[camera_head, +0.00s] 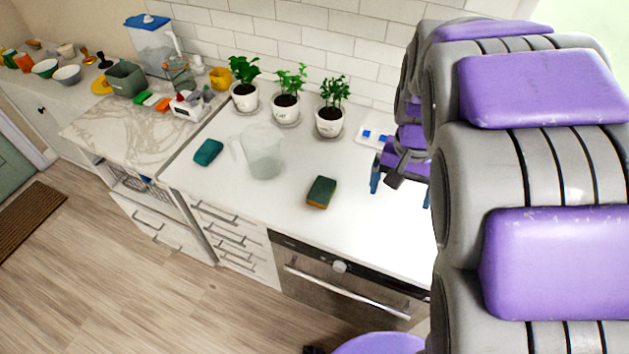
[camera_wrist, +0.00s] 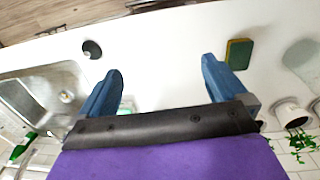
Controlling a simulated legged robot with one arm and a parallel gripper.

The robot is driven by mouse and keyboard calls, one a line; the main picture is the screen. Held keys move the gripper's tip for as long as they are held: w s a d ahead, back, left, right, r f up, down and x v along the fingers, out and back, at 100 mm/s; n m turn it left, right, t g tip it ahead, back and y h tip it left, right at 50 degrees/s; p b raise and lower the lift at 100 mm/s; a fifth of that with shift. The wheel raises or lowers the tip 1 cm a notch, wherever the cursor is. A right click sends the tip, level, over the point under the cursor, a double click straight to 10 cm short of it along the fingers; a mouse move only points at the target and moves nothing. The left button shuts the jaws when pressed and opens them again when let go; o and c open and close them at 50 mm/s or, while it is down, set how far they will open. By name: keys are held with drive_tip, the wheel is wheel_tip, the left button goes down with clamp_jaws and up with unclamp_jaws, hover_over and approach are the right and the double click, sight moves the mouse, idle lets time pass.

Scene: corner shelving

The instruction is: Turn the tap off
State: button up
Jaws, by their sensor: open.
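My gripper (camera_head: 401,187) hangs over the right part of the white counter in the head view, partly covered by my arm. In the wrist view my gripper (camera_wrist: 161,65) has its two blue fingers spread wide, with nothing between them. A steel sink basin (camera_wrist: 45,100) lies to the left of the fingers in the wrist view. A pale tube-like shape (camera_wrist: 28,158) shows at the lower left of that view. It may be the tap, but I cannot tell for certain. The sink and tap do not show in the head view, where my arm hides the right side.
A green-yellow sponge (camera_head: 322,192), a clear pitcher (camera_head: 264,152) and a teal sponge (camera_head: 208,152) sit on the counter. Three potted plants (camera_head: 287,106) stand by the tiled wall. A dark round object (camera_wrist: 92,49) is near the sink. An oven (camera_head: 340,285) is below the counter.

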drive_tip(key=w+a+f, duration=0.2)
drive_tip(key=w+a, duration=0.2)
drive_tip(key=w, duration=0.7)
drive_tip(key=p, duration=0.2)
hover_over(320, 189)
drive_tip(key=a, duration=0.1)
wheel_tip(320, 189, down, 6)
drive_tip(key=shift+t, duration=0.3)
drive_tip(key=f+b, duration=0.2)
drive_tip(key=f, duration=1)
drive_tip(key=shift+a+f, duration=0.15)
drive_tip(key=shift+a, duration=0.05)
drive_tip(key=d+f, duration=0.2)
drive_tip(key=d, duration=0.1)
drive_tip(key=shift+f+y+b, duration=0.2)
drive_tip(key=shift+y+b, duration=0.1)
drive_tip(key=shift+b, duration=0.05)
drive_tip(key=f, duration=0.3)
drive_tip(key=shift+a, duration=0.95)
drive_tip(key=shift+c, duration=0.6)
drive_tip(key=shift+d+r, duration=0.15)
drive_tip(key=shift+d, duration=0.7)
drive_tip(key=c, duration=0.6)
drive_tip(key=shift+a, duration=0.15)
drive_tip(key=c, duration=0.3)
drive_tip(key=shift+a, duration=0.5)
drive_tip(key=shift+c, duration=0.6)
